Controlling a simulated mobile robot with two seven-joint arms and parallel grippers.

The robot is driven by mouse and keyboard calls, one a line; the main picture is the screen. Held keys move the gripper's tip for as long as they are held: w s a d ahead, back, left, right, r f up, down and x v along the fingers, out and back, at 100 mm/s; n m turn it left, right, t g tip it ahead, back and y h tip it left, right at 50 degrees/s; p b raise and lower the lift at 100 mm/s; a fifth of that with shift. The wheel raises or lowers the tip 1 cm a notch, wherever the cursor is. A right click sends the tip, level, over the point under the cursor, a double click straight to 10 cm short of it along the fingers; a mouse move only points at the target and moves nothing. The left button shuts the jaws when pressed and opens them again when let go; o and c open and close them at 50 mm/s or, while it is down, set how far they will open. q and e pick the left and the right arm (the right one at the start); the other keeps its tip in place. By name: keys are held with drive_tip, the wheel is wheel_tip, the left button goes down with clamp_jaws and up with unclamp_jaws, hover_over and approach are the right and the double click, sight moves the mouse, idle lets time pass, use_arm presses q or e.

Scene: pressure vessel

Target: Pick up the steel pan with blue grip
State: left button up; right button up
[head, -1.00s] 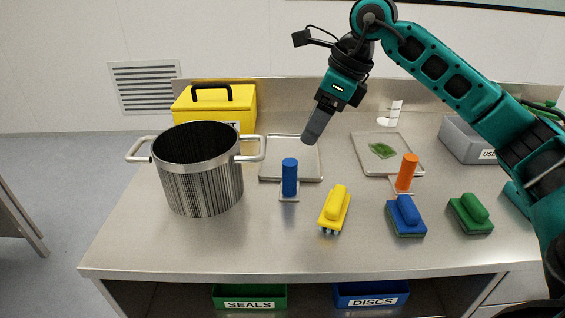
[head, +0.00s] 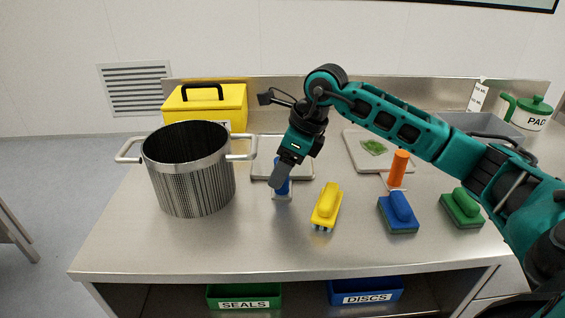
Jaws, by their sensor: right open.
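The steel pan with blue grip (head: 285,188) stands on the steel table, right of the big pot, its upright blue grip above a small steel plate. My right gripper (head: 277,179) is at the blue grip, pointing down, and covers much of its upper part in the head view. The jaws are open; seen edge-on, I cannot tell whether the grip is between the fingers or behind them. My left gripper is not in view.
A large steel pot (head: 190,180) stands to the left. An orange-gripped pan (head: 398,168) and a flat tray (head: 350,150) are behind. The front table strip is clear.

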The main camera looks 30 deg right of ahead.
drive_tip(key=shift+c, duration=0.4)
clamp_jaws()
drive_tip(key=shift+r, duration=0.1)
